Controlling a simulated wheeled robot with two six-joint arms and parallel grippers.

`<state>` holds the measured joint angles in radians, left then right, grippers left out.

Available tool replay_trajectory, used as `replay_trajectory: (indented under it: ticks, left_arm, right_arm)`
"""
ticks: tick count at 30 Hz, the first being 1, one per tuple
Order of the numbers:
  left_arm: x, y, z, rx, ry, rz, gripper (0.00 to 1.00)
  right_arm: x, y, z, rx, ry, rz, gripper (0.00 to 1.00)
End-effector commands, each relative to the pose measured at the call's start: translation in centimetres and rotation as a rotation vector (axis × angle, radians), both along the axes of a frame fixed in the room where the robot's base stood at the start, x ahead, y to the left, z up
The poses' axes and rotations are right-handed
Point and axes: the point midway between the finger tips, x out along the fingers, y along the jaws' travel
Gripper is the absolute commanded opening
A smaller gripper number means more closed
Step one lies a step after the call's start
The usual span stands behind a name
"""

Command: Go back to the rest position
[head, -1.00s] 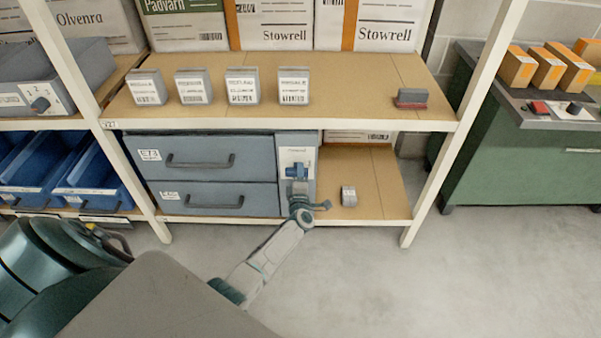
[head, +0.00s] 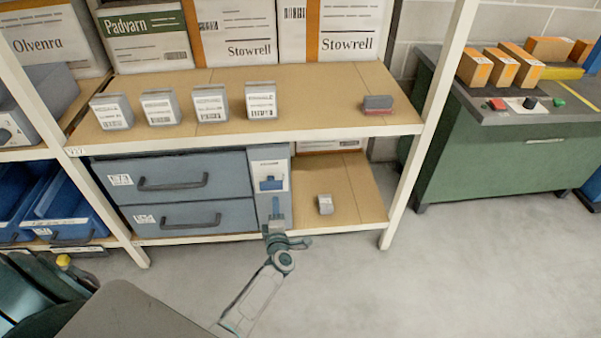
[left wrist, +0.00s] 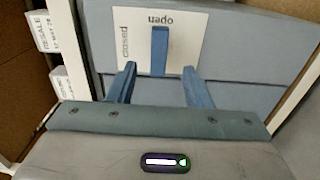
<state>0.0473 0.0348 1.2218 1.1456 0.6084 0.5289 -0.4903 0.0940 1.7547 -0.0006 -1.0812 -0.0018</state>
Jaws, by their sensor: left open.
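My left gripper (head: 275,212) is open and empty in the head view, in front of the lower shelf by the right part of the grey drawer cabinet (head: 190,200). A blue lever (head: 271,184) sits on a white plate there, above the gripper. In the left wrist view, the open fingers (left wrist: 158,70) stand on either side of the lever (left wrist: 160,45) in the picture, apart from it. My right gripper is not in view.
Several small grey boxes (head: 210,104) and a stamp-like red and grey block (head: 378,104) stand on the upper shelf. A small grey box (head: 325,204) lies on the lower shelf. A green cabinet (head: 500,160) stands right. The floor (head: 450,280) in front is clear.

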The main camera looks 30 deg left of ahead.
Motion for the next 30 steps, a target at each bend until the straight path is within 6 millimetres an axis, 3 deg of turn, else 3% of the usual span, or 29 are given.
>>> replay_trajectory:
  ticks: [7, 11, 17, 21, 25, 30]
  left_arm:
    - [-0.6, -0.6, -1.0, 0.042, 0.051, -0.042, 0.45]
    - [-3.5, -2.9, -5.5, 0.214, 0.263, -0.219, 0.45]
    - [-13.3, -6.8, -16.0, 0.545, 0.715, -0.614, 0.45]
    - [-22.2, -7.7, -22.0, 0.727, 0.998, -0.876, 0.45]
    - [-31.2, -7.4, -25.9, 0.860, 1.236, -1.109, 0.45]
    - [-40.5, -6.2, -28.3, 0.975, 1.462, -1.347, 0.45]
  right_arm:
    - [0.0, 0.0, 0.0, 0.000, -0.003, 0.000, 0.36]
    - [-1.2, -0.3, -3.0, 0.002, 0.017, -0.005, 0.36]
    - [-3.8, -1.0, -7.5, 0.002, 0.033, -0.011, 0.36]
    - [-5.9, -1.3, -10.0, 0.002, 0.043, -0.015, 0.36]
    - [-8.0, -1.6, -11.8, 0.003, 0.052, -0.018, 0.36]
    - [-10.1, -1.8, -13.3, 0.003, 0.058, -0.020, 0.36]
